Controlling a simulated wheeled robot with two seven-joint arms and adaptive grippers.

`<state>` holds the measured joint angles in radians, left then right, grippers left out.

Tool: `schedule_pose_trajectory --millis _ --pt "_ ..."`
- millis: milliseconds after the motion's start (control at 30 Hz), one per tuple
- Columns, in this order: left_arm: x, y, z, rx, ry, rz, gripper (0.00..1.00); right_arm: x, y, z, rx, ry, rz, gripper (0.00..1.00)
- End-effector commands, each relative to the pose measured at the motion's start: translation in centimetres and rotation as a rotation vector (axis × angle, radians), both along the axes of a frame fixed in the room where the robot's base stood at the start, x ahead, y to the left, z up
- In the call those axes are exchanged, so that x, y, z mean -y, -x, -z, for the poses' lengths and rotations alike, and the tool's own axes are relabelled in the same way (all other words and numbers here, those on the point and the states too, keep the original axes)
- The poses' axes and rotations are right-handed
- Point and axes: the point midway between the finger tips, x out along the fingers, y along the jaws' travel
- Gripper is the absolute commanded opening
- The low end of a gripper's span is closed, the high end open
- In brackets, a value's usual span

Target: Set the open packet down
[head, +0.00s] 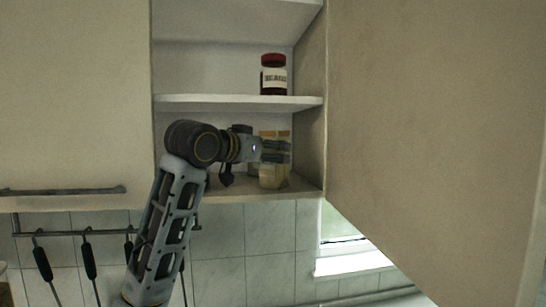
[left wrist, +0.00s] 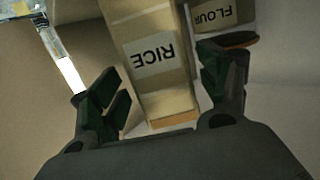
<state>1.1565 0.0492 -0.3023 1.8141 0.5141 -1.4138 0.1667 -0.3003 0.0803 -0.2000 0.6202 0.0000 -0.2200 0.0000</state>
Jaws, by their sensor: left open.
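A tan packet labelled RICE (left wrist: 152,57) stands between the spread fingers of my left gripper (left wrist: 163,88) in the left wrist view. A second packet labelled FLOUR (left wrist: 222,14) is beside it, partly hidden by the right finger. In the head view my left gripper (head: 272,152) is open inside the cupboard, above the lower shelf (head: 230,193). It partly covers the packets there; a pale tan packet (head: 272,177) shows below it and orange-topped ones (head: 283,134) show above it. I cannot tell which packet is open, or whether the fingers touch the rice packet.
A red-lidded jar (head: 273,75) stands on the middle shelf (head: 225,101) above my arm. The open cupboard door (head: 430,120) hangs at the right. Dark-handled utensils hang from a rail (head: 80,232) at the lower left. The lower shelf's left part is mostly hidden behind my arm.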

Motion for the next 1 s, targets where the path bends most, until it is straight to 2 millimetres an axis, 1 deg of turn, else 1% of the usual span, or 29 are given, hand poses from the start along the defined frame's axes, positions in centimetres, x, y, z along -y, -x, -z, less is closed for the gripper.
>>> schedule_pose_trajectory --millis 33,100,500,700,1000 --pt "-0.4 0.7 0.1 0.004 0.000 0.000 0.77 0.0 0.0 0.5 0.000 0.000 0.000 0.40" --pt "-1.0 1.5 -0.1 0.004 -0.001 -0.001 0.77 0.0 0.0 0.9 0.000 0.000 0.000 0.40" --pt "-4.0 6.2 -1.0 0.004 -0.001 -0.001 0.77 0.0 0.0 2.6 0.000 0.000 0.000 0.40" --pt "-4.7 7.3 -1.2 0.001 0.000 0.000 0.77 0.0 0.0 2.9 0.000 0.000 0.000 0.40" --pt "-4.8 7.5 -1.3 0.001 0.000 0.000 0.77 -0.1 0.0 2.9 0.000 0.000 0.000 0.40"
